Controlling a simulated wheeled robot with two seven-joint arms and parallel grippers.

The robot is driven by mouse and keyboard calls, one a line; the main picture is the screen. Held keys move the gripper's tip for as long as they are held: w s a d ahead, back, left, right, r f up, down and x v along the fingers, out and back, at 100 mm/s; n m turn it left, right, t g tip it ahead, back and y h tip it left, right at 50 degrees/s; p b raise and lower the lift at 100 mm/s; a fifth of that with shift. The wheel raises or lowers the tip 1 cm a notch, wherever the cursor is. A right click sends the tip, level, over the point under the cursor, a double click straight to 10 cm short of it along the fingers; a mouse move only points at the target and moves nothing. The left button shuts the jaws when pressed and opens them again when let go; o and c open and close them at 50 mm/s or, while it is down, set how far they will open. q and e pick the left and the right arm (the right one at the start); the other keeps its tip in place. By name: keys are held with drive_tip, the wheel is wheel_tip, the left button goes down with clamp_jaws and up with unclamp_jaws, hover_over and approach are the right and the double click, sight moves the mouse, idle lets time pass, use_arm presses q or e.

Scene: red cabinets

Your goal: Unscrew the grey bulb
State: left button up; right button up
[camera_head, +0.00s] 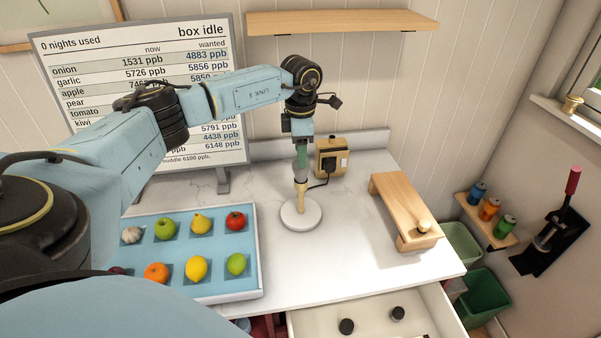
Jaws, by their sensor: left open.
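A small lamp stands on the white counter, with a round white base (301,216) and a tan upright stem (299,196). My left gripper (300,176) points straight down over the top of the stem, its jaws open at the place where a bulb would sit. The grey bulb cannot be told apart from the fingers here; they cover the top of the stem. A dark cord runs from the lamp to a black plug in a wooden socket block (328,146) behind it. My right gripper is not in view.
A wooden stand (400,203) with a pale round thing (423,227) on its front end is to the right. A blue tray (188,287) of fruit and vegetables is at left. A drawer (375,312) is open below. A shelf (340,21) hangs above.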

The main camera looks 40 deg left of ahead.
sight(301, 172)
use_arm(q)
drive_tip(key=shift+f+b, duration=0.9)
drive_tip(key=shift+f, duration=0.6)
drive_tip(key=c, duration=0.8)
drive_tip(key=shift+o, duration=0.2)
drive_tip(key=n+p, duration=0.1)
drive_tip(key=n, duration=0.1)
drive_tip(key=shift+r+n, duration=0.1)
drive_tip(key=shift+n, duration=0.3)
drive_tip(key=shift+n+p, duration=0.55)
drive_tip(key=shift+n, duration=0.55)
